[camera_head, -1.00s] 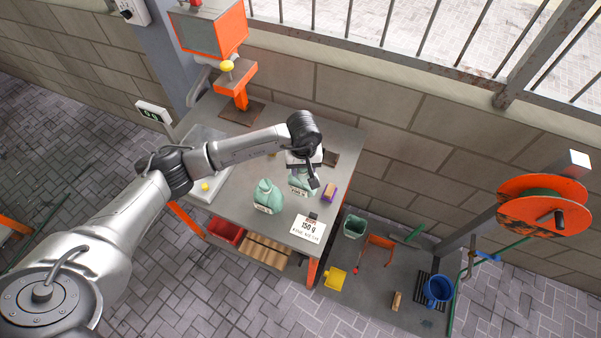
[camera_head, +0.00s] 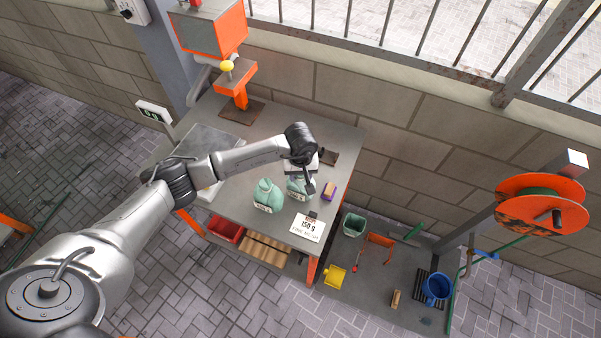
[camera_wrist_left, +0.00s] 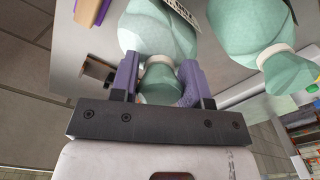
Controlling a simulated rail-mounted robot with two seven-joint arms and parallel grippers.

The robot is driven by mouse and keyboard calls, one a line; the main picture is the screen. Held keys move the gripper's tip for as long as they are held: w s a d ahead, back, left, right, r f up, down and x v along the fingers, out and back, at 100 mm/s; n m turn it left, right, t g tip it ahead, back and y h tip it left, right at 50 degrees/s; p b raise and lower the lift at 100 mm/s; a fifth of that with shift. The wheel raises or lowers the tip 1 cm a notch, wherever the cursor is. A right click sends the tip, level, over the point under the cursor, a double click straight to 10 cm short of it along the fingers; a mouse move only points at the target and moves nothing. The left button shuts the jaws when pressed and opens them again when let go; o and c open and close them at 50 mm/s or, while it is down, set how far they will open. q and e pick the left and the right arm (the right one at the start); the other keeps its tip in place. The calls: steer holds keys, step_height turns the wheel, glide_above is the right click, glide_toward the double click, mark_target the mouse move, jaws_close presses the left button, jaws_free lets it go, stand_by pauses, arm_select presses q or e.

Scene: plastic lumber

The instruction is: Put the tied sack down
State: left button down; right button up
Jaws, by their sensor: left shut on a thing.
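My left gripper (camera_head: 306,180) is over the grey bench, pointing down. In the left wrist view its two purple fingers (camera_wrist_left: 159,84) are shut around the neck of a pale green tied sack (camera_wrist_left: 150,30), with the tied top between them. The held sack shows partly behind the gripper in the head view (camera_head: 295,191); its printed label faces the front. I cannot tell whether its base touches the bench. A second green tied sack (camera_head: 268,192) stands just left of it, and also shows in the wrist view (camera_wrist_left: 240,30). My right gripper is not in view.
A white "150 g FINE MESH" card (camera_head: 308,228) lies on the bench (camera_head: 240,207) at the front right. A purple and tan block (camera_head: 329,190) is right of the held sack. An orange scale-like stand (camera_head: 238,85) is at the back left. A red bin (camera_head: 226,230) is below the bench.

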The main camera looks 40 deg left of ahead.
arm_select(q)
steer(key=c, duration=1.1)
jaws_free()
steer(key=shift+f, duration=0.15)
steer(key=o, duration=0.5)
steer(key=shift+r, duration=0.25)
step_height(320, 180, up, 10)
steer(key=shift+w+r+b, duration=0.1)
steer(key=shift+r+b, duration=0.1)
steer(key=shift+b, duration=0.35)
steer(key=shift+r, duration=0.75)
